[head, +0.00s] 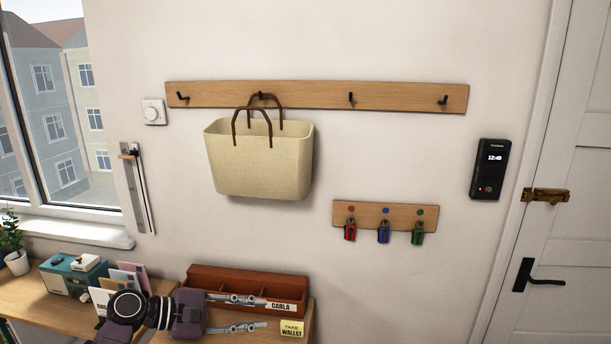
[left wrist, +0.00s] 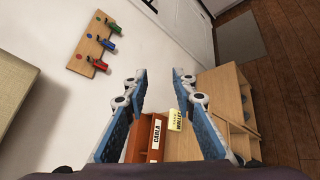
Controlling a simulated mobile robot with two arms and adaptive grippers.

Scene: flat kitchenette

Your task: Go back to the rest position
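My left gripper (head: 264,312) is at the bottom of the head view, in front of the brown letter tray marked CARLA (head: 230,283). Its two fingers point right, are spread apart, and hold nothing. In the left wrist view, the same gripper (left wrist: 160,75) shows its two blue fingers apart with an empty gap. The CARLA tray (left wrist: 143,137) and the yellow TAKE WALLET note (left wrist: 176,119) show beyond and between the fingers. My right gripper is in neither view.
A beige bag (head: 260,160) hangs from the wooden hook rail (head: 400,96). Red, blue and green keys hang on a small key board (head: 393,210). A teal box (head: 62,281) and a plant (head: 14,240) stand on the left. A white door (head: 560,230) is at right.

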